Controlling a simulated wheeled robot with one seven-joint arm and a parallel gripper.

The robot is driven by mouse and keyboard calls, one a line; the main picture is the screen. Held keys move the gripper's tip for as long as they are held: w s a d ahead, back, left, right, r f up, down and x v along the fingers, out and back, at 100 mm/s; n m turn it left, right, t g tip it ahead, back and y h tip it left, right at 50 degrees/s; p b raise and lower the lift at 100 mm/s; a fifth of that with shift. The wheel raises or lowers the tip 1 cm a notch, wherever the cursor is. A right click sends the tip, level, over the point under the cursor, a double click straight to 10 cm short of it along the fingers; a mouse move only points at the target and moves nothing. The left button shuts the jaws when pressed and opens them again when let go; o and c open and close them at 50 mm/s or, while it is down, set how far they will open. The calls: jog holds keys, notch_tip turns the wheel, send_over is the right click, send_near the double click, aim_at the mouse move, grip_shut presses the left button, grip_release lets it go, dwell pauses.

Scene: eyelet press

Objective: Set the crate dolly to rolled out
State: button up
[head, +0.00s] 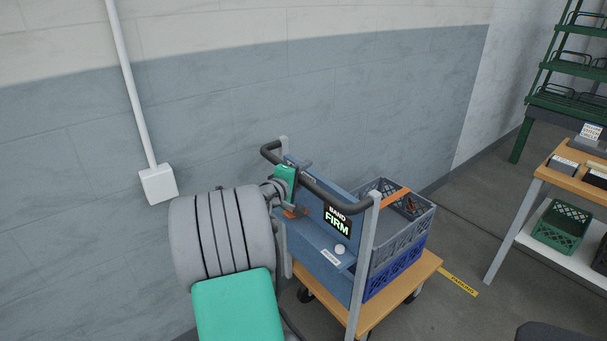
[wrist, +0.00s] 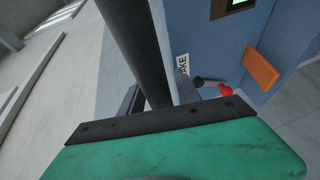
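The crate dolly has a wooden deck (head: 400,298), a blue-grey upright panel (head: 312,254) and a dark push handle (head: 338,202) on grey posts. It stands close to the wall. It carries a grey crate (head: 407,243) on a blue crate (head: 392,277), with an orange band (head: 396,196) across the top. My green gripper (head: 294,172) is at the left part of the handle. In the wrist view the dark handle bar (wrist: 135,35) runs between my fingers (wrist: 160,98), which sit close on both sides and appear shut on it.
A display (head: 338,221) on the panel reads BAND FIRM. The wrist view shows a partly hidden label (wrist: 183,66) near a red-tipped lever (wrist: 225,90). A yellow floor label (head: 458,282) lies right of the dolly. A wooden-topped table (head: 545,180) and a green rack (head: 565,75) stand at right.

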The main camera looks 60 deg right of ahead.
grip_shut()
dwell(1.2)
